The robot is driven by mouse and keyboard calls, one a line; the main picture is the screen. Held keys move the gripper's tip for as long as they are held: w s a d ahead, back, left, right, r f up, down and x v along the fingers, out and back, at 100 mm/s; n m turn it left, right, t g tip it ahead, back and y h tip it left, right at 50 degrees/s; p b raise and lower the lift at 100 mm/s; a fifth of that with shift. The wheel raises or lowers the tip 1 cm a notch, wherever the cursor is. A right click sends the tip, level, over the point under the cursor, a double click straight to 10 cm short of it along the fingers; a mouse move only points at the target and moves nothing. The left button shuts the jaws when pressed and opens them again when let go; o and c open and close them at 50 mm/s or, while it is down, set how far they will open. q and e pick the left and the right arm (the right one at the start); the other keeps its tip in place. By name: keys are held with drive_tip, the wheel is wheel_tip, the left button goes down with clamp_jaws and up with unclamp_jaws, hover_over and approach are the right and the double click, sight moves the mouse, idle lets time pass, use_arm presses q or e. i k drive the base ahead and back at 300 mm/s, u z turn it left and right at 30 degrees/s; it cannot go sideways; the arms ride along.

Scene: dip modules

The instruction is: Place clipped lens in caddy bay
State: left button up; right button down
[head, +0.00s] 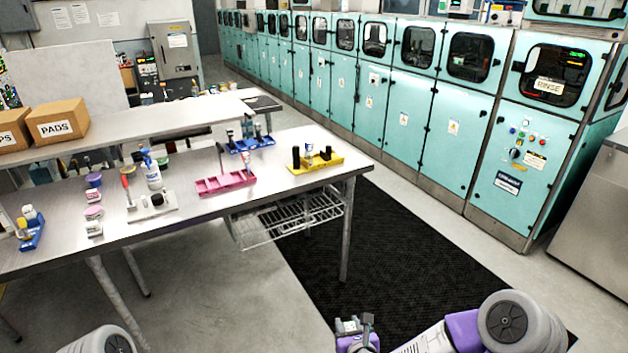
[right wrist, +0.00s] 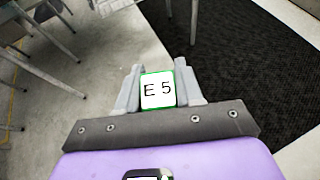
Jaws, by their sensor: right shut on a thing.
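My right gripper (head: 354,326) is at the bottom of the head view, over the floor and dark mat, in front of the table. In the right wrist view its two fingers (right wrist: 158,88) are shut on a small piece with a white face, green border and the marking "E 5" (right wrist: 157,91). Whether this is the clipped lens I cannot tell. Caddies stand on the steel table: a pink one (head: 225,185), a yellow one (head: 322,163) with dark upright items, a blue one (head: 250,145) behind, and another blue one (head: 33,237) at far left. My left gripper is out of view.
The steel table (head: 200,215) also holds a spray bottle (head: 152,173), a small tray (head: 150,209) and several small jars. A wire shelf (head: 290,218) hangs under it. Cardboard boxes (head: 57,121) sit on a raised shelf. Teal machines (head: 430,130) line the back right.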

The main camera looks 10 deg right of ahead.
sight(317, 162)
drive_tip(key=z, duration=0.75)
drive_tip(key=i, duration=1.3)
drive_tip(key=u, duration=0.3)
